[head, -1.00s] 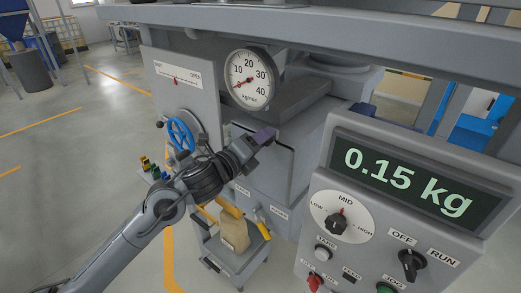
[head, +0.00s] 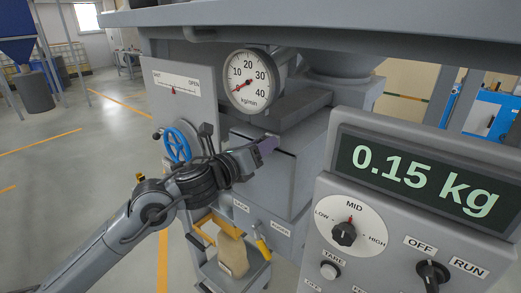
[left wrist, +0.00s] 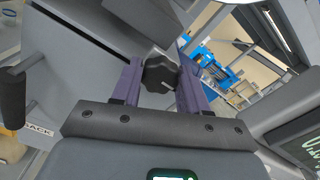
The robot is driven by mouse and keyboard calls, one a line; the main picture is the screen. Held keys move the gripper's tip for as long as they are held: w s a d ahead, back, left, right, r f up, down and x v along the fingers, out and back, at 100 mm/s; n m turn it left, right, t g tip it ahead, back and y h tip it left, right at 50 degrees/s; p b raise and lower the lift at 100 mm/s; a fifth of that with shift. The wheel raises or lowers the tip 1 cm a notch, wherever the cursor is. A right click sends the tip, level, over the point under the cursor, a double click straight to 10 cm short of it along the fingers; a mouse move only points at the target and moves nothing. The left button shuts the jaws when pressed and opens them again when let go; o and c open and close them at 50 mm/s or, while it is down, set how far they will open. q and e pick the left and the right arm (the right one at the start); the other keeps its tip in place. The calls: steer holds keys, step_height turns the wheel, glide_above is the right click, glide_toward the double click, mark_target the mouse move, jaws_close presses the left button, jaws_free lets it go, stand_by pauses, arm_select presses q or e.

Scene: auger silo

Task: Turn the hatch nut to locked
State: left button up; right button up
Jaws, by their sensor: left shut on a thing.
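The hatch nut, a dark faceted knob (left wrist: 158,72), sits between the two purple fingers of my left gripper (left wrist: 153,85) in the left wrist view. The fingers are shut on its sides. In the head view my left gripper (head: 266,146) is at the upper front edge of the grey hatch housing (head: 290,185), and it hides the nut. I cannot read any lock mark by the nut. My right gripper is not in view.
A blue handwheel (head: 177,146) is just behind my left arm. A dial gauge (head: 251,80) hangs above the gripper. The control panel (head: 400,235) showing 0.15 kg stands at the right. A sack (head: 232,254) stands below the housing.

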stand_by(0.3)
arm_select(q)
steer(key=o, duration=1.1)
steer(key=shift+c, duration=0.2)
steer(key=shift+s, duration=0.1)
steer(key=v, duration=1)
steer(key=shift+s+a+b, duration=0.2)
steer(key=shift+b, duration=0.25)
